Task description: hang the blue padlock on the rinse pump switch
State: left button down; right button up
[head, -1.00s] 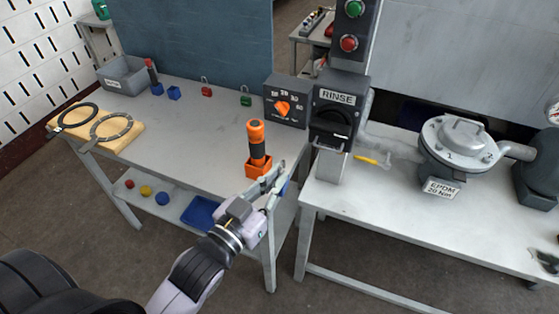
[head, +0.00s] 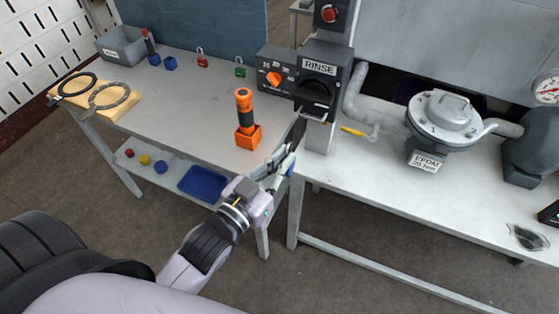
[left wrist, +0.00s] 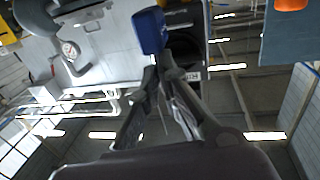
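A blue padlock (left wrist: 149,31) shows at the fingertips of my left gripper (left wrist: 157,75) in the left wrist view. The fingers converge on it, and its shackle is not clear. In the head view my left gripper (head: 284,158) is at the right edge of the left table, with a bit of blue beside its fingers. The rinse pump switch (head: 320,82) is a dark box labelled RINSE with a black knob and a metal loop (head: 314,117) below. The gripper is below and slightly left of that loop, apart from it. My right gripper is not in view.
An orange flashlight (head: 244,108) stands in an orange holder (head: 248,137) left of my gripper. A dial box (head: 275,72) adjoins the switch. Red (head: 202,61) and green (head: 240,70) padlocks stand farther back. A yellow-handled valve (head: 353,131) is right of the switch post.

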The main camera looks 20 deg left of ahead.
pick_arm(q)
jog(key=x, duration=0.3)
jog(key=shift+a+r+p, duration=0.1)
jog(key=shift+a+p, duration=0.25)
jog(key=shift+p, duration=0.05)
jog(key=shift+a+p+x, duration=0.2)
jog(key=shift+x, duration=0.8)
jog(key=shift+a+p+x, duration=0.15)
jog(key=shift+p+x, duration=0.05)
jog(key=shift+x, duration=0.75)
jog(key=shift+a+p+x, duration=0.2)
jog(key=shift+x, duration=0.8)
jog(key=shift+w, duration=0.1)
jog(key=shift+w+p, duration=0.15)
jog(key=shift+p, duration=0.15)
jog(key=x, duration=0.3)
jog(key=shift+w+a, duration=0.25)
